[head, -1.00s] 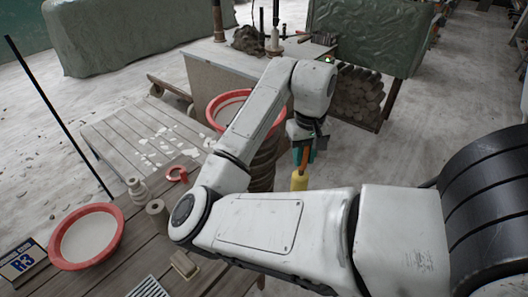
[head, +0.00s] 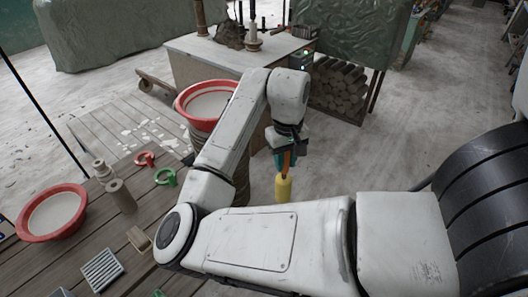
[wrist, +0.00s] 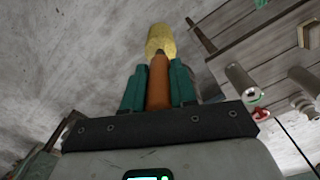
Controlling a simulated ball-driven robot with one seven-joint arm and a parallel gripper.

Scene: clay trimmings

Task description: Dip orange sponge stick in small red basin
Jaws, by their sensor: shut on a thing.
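My gripper (head: 285,158) is shut on the orange handle of the sponge stick (head: 282,188), which hangs down with its yellow sponge end lowest. In the wrist view, the teal fingers of my gripper (wrist: 158,88) stand on both sides of the orange handle, and the yellow sponge (wrist: 160,40) points away. The smaller-looking red basin (head: 24,230) sits on the wooden table at far left, with pale content, well apart from the stick. A larger red basin (head: 181,107) stands further back, behind my arm, also with pale content.
The plank table (head: 85,255) carries a grey cylinder (head: 122,197), a red ring (head: 145,159), a green ring (head: 166,176), a tan block (head: 139,240) and a ribbed grey tray (head: 102,270). A workbench (head: 185,65) stands at the back. The floor at right is open.

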